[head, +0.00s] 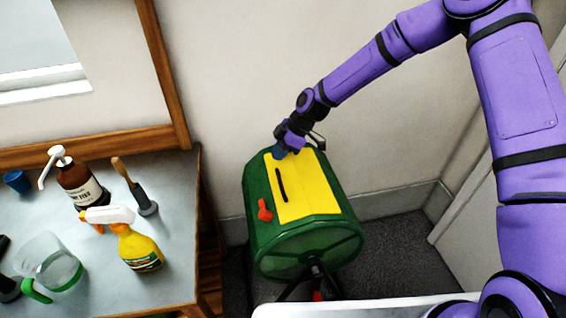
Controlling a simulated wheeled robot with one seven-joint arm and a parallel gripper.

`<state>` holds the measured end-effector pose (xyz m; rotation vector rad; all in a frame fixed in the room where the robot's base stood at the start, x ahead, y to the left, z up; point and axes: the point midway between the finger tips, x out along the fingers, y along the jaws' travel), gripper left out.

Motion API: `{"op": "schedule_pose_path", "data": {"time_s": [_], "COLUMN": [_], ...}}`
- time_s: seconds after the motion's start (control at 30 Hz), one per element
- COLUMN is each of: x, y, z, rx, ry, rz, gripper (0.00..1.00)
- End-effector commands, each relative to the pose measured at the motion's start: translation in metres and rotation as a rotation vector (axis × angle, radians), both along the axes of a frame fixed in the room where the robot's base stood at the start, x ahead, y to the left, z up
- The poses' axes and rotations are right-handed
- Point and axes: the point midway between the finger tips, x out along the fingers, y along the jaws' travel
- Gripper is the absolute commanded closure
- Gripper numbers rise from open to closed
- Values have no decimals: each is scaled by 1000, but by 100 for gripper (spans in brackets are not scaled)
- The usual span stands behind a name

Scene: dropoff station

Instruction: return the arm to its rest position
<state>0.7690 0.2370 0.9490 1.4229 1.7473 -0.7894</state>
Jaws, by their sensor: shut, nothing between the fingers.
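My purple arm (365,75) reaches from the right side of the head view out over a green drum-like bin. My gripper (283,152) is at the far edge of the bin's yellow top panel (308,196), pointing down. Its fingers are small and partly hidden by the wrist, and it looks shut with nothing in it. I cannot tell if it touches the panel. The green bin (275,245) has a dark slot in the yellow panel and a red latch (265,210) on its left side.
At left, a grey table (185,200) holds a brown pump bottle (78,183), a yellow spray bottle (138,247), a clear jug (50,265), a brush (143,200) and a blue cup (17,181). A wall stands close behind the bin. Dark floor is clear to its right.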

Motion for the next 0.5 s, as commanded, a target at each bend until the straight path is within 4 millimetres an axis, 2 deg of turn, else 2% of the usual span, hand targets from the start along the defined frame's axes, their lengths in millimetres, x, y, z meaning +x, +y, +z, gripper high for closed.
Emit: {"op": "schedule_pose_path", "data": {"time_s": [0.03,0.2,0.5], "x": [4,7,11], "y": [-10,-29,-49], "z": [9,38,68], "rx": [-1,-1,-1], "ry": [-3,-2,-1], "rz": [-7,-6,-5], "gripper": [100,100,100]}}
